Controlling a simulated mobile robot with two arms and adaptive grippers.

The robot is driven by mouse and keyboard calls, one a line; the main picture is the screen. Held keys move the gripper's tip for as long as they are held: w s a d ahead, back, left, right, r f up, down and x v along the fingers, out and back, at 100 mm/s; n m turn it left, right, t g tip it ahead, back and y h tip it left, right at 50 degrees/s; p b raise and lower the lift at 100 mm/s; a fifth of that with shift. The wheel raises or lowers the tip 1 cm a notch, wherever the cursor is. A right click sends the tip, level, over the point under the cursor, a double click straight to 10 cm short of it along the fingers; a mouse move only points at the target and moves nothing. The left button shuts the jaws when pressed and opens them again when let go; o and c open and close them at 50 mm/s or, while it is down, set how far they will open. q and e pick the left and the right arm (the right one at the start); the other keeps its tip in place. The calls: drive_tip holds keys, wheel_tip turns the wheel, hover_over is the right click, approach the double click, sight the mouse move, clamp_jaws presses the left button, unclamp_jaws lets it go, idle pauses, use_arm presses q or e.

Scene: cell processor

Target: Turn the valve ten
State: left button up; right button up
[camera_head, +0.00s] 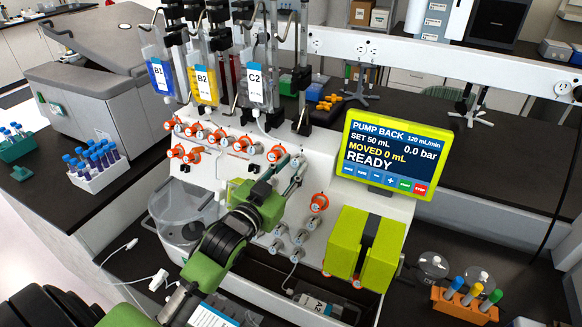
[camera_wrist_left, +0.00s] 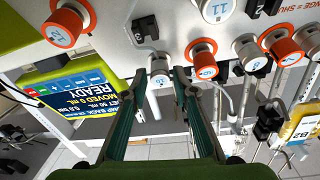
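The processor's white sloped panel (camera_head: 240,172) carries rows of orange and grey valve knobs. My left gripper (camera_head: 294,172) is over the panel, close beside an orange valve (camera_head: 275,154) at the right end of the row. Another orange valve (camera_wrist_left: 62,30) is marked 12, and a grey one (camera_wrist_left: 215,8) is marked 11.
A green-framed screen (camera_head: 388,155) reads READY, moved 0 mL. Below it is a yellow-green pump block (camera_head: 362,245). Bags B1, B2 and C2 (camera_head: 257,82) hang above the panel. A tube rack (camera_head: 95,172) stands left, an orange rack (camera_head: 465,303) right.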

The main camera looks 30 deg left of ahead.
use_arm(q)
clamp_jaws()
use_arm(e)
drive_tip(key=shift+w, duration=0.4)
